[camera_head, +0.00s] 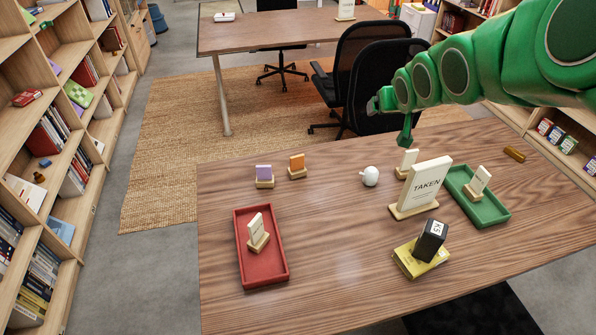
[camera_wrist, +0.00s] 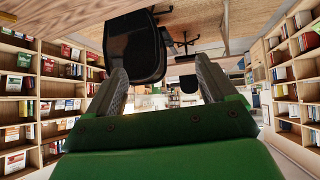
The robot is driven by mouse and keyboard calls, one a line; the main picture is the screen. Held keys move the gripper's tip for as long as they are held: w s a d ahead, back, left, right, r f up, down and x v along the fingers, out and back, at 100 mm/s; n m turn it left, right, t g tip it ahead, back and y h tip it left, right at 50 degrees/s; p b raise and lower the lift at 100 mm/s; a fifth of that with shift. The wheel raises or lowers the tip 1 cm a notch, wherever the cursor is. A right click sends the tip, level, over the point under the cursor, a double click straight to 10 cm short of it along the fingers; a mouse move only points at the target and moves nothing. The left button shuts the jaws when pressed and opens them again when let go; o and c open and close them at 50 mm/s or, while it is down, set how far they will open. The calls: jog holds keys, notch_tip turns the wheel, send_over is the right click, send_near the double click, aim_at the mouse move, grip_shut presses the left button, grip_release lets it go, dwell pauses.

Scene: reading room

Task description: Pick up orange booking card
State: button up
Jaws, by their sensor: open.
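The orange booking card (camera_head: 297,162) stands upright in a small wooden holder near the far edge of the table, in the head view. A purple card (camera_head: 264,172) in a like holder stands just to its left. My gripper (camera_head: 404,138) is raised at the far side of the table, well to the right of the orange card and apart from it. In the wrist view, my gripper (camera_wrist: 158,80) shows two fingers spread with nothing between them. The orange card does not show in the wrist view.
On the table (camera_head: 330,225) are a red tray (camera_head: 278,270) with a card, a green tray (camera_head: 490,213) with a card, a TAKEN sign (camera_head: 425,183), a white round object (camera_head: 370,176), and a black box (camera_head: 431,240) on a yellow book (camera_head: 408,262). The centre is clear.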

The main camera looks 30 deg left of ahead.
jog(key=w+a+n+y, duration=0.2)
jog(key=a+y, duration=0.1)
jog(key=a, duration=0.9)
jog(key=n+y, duration=0.2)
jog(key=y, duration=0.1)
send_over(298, 162)
jog(key=s+d, duration=0.3)
jog(key=d, duration=0.1)
notch_tip(298, 162, down, 31)
jog(key=shift+s+f, duration=0.1)
jog(key=shift+f, duration=0.1)
jog(key=shift+w+a+f, duration=0.35)
jog(key=shift+a, duration=0.15)
jog(key=shift+r+x, duration=0.2)
jog(key=shift+x, duration=1.45)
jog(key=shift+r+x, duration=0.15)
jog(key=shift+x, duration=1.45)
jog(key=shift+w, duration=0.1)
jog(key=c, duration=1.1)
